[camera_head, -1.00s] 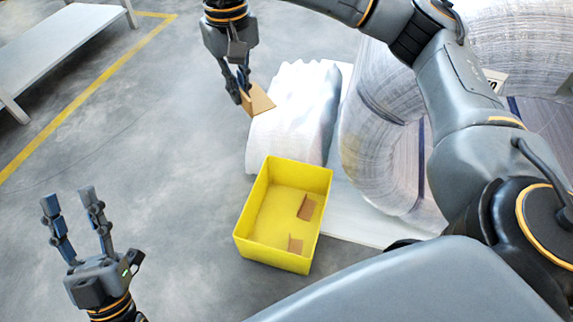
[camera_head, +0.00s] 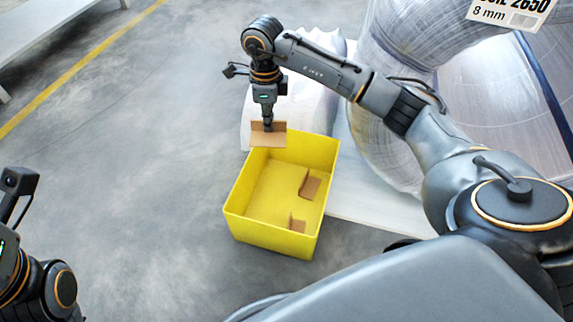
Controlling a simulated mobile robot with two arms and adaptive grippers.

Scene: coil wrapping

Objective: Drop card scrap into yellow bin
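A brown card scrap (camera_head: 262,138) hangs from my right gripper (camera_head: 268,125), which is shut on its upper part. The scrap is at the far rim of the yellow bin (camera_head: 262,232), overlapping that rim in the picture; its exact height above the bin cannot be told. Two other brown card pieces lie inside the bin, one (camera_head: 310,184) at the right wall and one (camera_head: 297,224) near the front. My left arm shows at the lower left edge, but its gripper fingers are out of view.
Wrapped coils (camera_head: 400,150) stand on a white platform (camera_head: 365,210) behind and right of the bin. A white wrapped bundle (camera_head: 318,95) lies behind my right gripper. The grey floor left of the bin is clear. A grey table (camera_head: 50,35) is at upper left.

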